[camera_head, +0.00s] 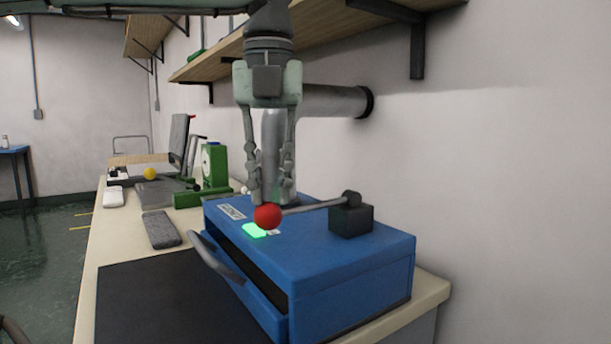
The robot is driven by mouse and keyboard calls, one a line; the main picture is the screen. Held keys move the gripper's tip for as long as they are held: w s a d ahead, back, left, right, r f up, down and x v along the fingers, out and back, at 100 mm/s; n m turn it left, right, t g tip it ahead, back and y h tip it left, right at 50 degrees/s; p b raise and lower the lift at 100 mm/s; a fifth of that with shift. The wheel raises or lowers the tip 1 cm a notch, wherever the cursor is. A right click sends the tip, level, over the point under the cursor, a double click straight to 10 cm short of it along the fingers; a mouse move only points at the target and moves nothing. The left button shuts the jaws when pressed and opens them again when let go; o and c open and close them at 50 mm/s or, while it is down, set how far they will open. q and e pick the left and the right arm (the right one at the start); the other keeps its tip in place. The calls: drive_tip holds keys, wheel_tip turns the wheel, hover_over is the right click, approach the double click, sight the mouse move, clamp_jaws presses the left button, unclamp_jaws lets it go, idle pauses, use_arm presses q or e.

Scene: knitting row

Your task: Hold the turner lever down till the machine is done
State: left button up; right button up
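The turner machine is a blue box (340,255) on the bench, with a lit green panel (255,230) on its top. Its lever is a grey rod (315,206) that runs from a black block (351,219) to a red ball knob (267,216). The rod slopes slightly down toward the knob. My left gripper (271,198) points down right at the knob, with its two fingers apart. The knob covers part of the space below the fingertips, so I cannot tell whether they touch it. My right gripper is not in view.
A grey pipe (330,101) comes out of the wall behind my gripper, under a wooden shelf (315,30). A dark mat (165,300) lies in front of the machine. A grey device (160,230), a green apparatus (212,175) and a yellow ball (150,174) are further left.

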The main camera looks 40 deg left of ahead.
use_arm(q)
drive_tip(key=shift+r+p, duration=2.7)
drive_tip(key=shift+r, duration=0.2)
wheel_tip(320, 180, up, 7)
drive_tip(key=p, duration=0.1)
drive_tip(key=shift+r, duration=0.1)
